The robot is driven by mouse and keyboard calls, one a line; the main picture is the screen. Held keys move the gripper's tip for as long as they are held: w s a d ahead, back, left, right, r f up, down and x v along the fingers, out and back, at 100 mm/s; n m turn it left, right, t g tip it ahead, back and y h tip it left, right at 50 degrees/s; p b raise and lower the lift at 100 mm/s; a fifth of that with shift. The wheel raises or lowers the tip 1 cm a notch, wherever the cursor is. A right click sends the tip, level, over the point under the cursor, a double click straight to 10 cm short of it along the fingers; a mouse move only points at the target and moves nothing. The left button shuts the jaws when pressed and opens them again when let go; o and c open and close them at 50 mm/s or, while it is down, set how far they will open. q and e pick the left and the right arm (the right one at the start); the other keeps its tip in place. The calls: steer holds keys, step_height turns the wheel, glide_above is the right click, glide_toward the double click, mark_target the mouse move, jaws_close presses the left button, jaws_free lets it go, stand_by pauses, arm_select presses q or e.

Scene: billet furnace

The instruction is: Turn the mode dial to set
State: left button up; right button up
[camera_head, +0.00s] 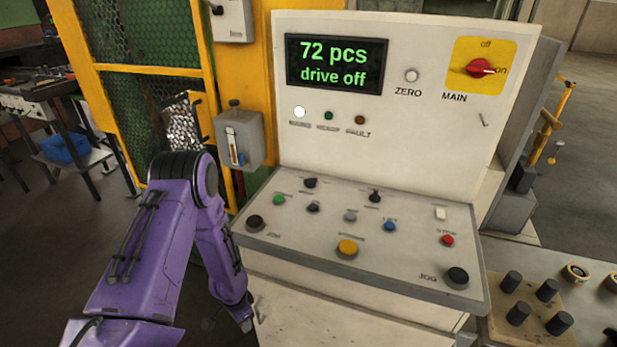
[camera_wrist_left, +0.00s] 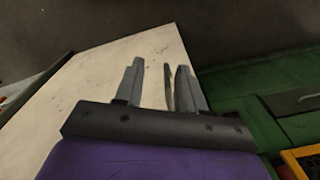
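The control desk (camera_head: 300,235) carries several small black knobs: one at the upper left (camera_head: 310,182), one just below it (camera_head: 313,207) and one at upper centre (camera_head: 375,196). Their labels are too small to read, so I cannot tell which is the mode dial or where it points. My left arm hangs at the desk's left side, its lower end below the desk top, away from the knobs. My right gripper is not in view.
The display (camera_head: 334,64) reads "72 pcs drive off". The red MAIN switch (camera_head: 480,69) points to on. Yellow (camera_head: 347,248), red (camera_head: 447,240) and large black (camera_head: 457,277) buttons share the desk. A grey box (camera_head: 240,139) and yellow fence (camera_head: 150,70) stand left.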

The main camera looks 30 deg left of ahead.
arm_select(q)
steer(key=s+a+r+m+g, duration=0.1)
steer(key=s+a+r+m, duration=0.1)
steer(key=a, duration=0.4)
steer(key=s+a+r+m+g, duration=0.1)
steer(key=a+r+m+g, duration=0.1)
steer(key=a, duration=0.5)
steer(key=w+a+r+t+p, duration=0.1)
steer(key=w+a+r+p, duration=0.2)
steer(key=w+r, duration=0.8)
step_height(320, 180, up, 25)
steer(key=t+h+p, duration=0.2)
steer(key=t, duration=0.4)
glide_above(310, 179)
steer(key=s+a, duration=0.3)
steer(key=s, duration=0.1)
steer(key=x, duration=0.3)
steer(key=p+x, duration=0.1)
steer(key=x, duration=0.2)
steer(key=p+x, duration=0.1)
steer(key=x, duration=0.3)
steer(key=shift+d, duration=0.4)
steer(key=shift+d+f+p, duration=0.1)
steer(key=shift+f+p, duration=0.15)
steer(key=shift+p, duration=0.05)
steer(key=shift+c, duration=0.3)
jaws_close()
